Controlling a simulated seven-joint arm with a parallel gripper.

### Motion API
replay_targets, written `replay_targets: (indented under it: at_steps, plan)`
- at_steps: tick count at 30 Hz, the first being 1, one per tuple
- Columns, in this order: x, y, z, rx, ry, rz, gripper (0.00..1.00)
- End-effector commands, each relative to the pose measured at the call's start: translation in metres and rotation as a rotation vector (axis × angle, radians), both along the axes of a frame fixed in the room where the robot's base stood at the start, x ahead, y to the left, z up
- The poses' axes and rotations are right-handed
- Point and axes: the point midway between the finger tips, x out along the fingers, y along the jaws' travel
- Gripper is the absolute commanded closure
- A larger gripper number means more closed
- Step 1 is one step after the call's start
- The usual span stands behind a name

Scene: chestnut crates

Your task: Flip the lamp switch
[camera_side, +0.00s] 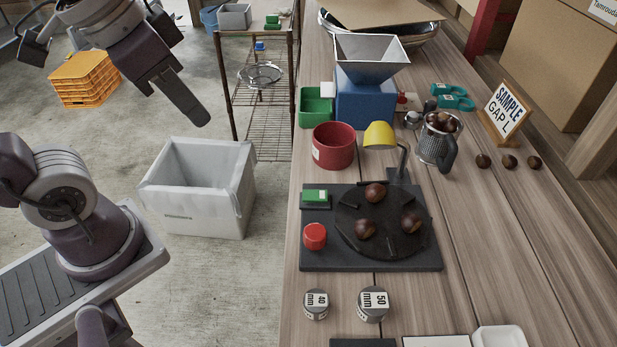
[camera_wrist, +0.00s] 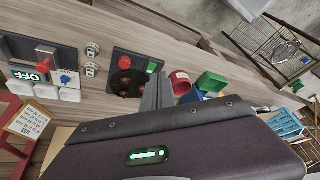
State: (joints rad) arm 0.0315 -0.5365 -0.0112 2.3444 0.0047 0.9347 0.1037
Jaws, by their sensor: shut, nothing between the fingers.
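In the side view a yellow lamp shade (camera_side: 380,135) on a bent grey stem stands at the back of a black base (camera_side: 372,261). The base bears a dark turntable with three chestnuts, a green-topped switch block (camera_side: 315,196) at its back left and a red knob (camera_side: 314,236) below it. I cannot tell which control is the lamp's switch. The wrist view also shows the green block (camera_wrist: 152,67) and red knob (camera_wrist: 125,62); the lamp is not seen there. My gripper (camera_side: 197,116) is shut and empty, above the floor left of the table, well apart from the base.
A red pot (camera_side: 333,146), green bin (camera_side: 316,106), blue hopper machine (camera_side: 366,100) and chestnut jug (camera_side: 437,145) stand behind the base. Two round gauges (camera_side: 373,304) lie in front. The wrist view shows another panel with a red lever (camera_wrist: 43,57) and "OFF" label (camera_wrist: 28,75).

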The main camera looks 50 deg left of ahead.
Motion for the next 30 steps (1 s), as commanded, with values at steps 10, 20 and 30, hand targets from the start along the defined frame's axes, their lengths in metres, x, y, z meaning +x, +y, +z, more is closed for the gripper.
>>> replay_targets:
  at_steps: [10,20,30]
  plan:
    - [0.14,-0.051,-0.04,0.118,0.298,-0.478,1.0]
    - [0.175,-0.072,-0.079,0.134,0.383,-0.633,1.0]
    - [0.174,-0.072,-0.085,0.134,0.383,-0.63,1.0]
